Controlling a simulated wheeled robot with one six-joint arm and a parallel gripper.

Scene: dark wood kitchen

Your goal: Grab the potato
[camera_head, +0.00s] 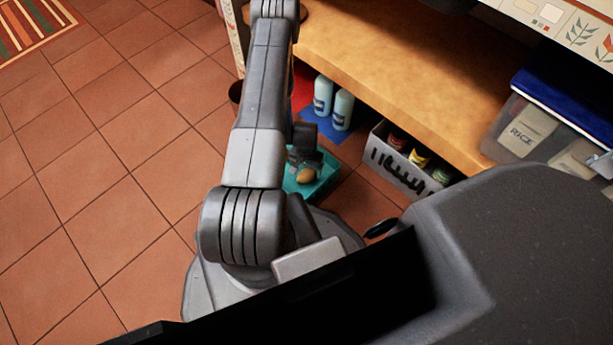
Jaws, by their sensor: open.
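A small tan-brown potato (306,175) lies in a teal tray (325,183) on the floor, below and behind my arm in the picture. My gripper (306,160) shows as a dark shape just above the potato, partly hidden behind my own arm link. It is open, with its fingers close to the potato. I cannot tell whether they touch it. The left part of the tray is hidden by my arm.
Two pale bottles (333,103) stand on a blue mat (318,124) behind the tray. A grey crate with jars (398,164) is to the right, under a wooden counter (400,65). A clear rice bin (528,128) is far right.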

